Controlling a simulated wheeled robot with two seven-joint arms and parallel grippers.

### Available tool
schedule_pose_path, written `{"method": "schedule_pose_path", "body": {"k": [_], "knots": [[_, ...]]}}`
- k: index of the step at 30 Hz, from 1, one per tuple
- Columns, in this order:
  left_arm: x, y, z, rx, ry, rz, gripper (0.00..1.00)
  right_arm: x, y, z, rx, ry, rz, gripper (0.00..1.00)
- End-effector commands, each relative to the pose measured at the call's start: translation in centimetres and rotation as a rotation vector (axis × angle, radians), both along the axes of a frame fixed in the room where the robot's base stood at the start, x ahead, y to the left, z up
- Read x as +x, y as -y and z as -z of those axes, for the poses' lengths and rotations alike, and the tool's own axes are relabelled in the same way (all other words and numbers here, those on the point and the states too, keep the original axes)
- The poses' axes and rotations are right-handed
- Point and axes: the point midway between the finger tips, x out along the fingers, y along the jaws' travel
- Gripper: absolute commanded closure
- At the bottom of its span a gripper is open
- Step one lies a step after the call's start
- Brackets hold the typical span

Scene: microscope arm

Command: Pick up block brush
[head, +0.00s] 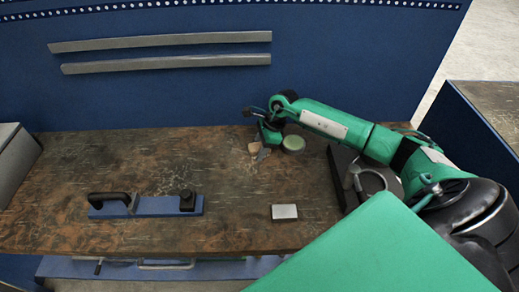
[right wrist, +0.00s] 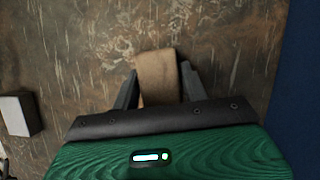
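The tan wooden piece I take for the block brush (head: 254,147) lies on the brown worktable near its back edge in the head view. In the right wrist view the block brush (right wrist: 157,75) shows as a tan strip between my fingers, its near end hidden by the gripper body. My right gripper (head: 265,135) is low over the table at the brush. In the right wrist view the fingers of my right gripper (right wrist: 160,88) stand apart, one on each side of the brush; I see no clear grip. My left gripper is not in view.
A blue hand tool with a black handle and knob (head: 146,206) lies on the worktable (head: 110,160). A small pale block (head: 284,212) is at the front, also in the right wrist view (right wrist: 20,114). A blue wall (head: 170,100) stands behind.

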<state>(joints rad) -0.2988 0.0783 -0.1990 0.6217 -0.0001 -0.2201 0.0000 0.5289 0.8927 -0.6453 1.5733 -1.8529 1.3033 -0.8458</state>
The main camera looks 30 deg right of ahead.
Motion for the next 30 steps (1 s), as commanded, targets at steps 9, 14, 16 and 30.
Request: {"method": "schedule_pose_path", "body": {"k": [9,14,16,30], "knots": [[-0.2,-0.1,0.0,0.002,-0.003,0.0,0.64,0.0,0.0,-0.1,0.001,0.001,0.0,0.85],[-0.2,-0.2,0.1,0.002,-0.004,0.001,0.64,0.1,0.0,-0.3,0.001,0.001,0.0,0.85],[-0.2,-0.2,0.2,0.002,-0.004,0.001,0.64,0.1,0.0,-0.7,0.001,0.003,0.0,0.85],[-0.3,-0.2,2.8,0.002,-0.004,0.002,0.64,0.2,0.0,-10.9,0.0,0.009,-0.001,0.85]]}}
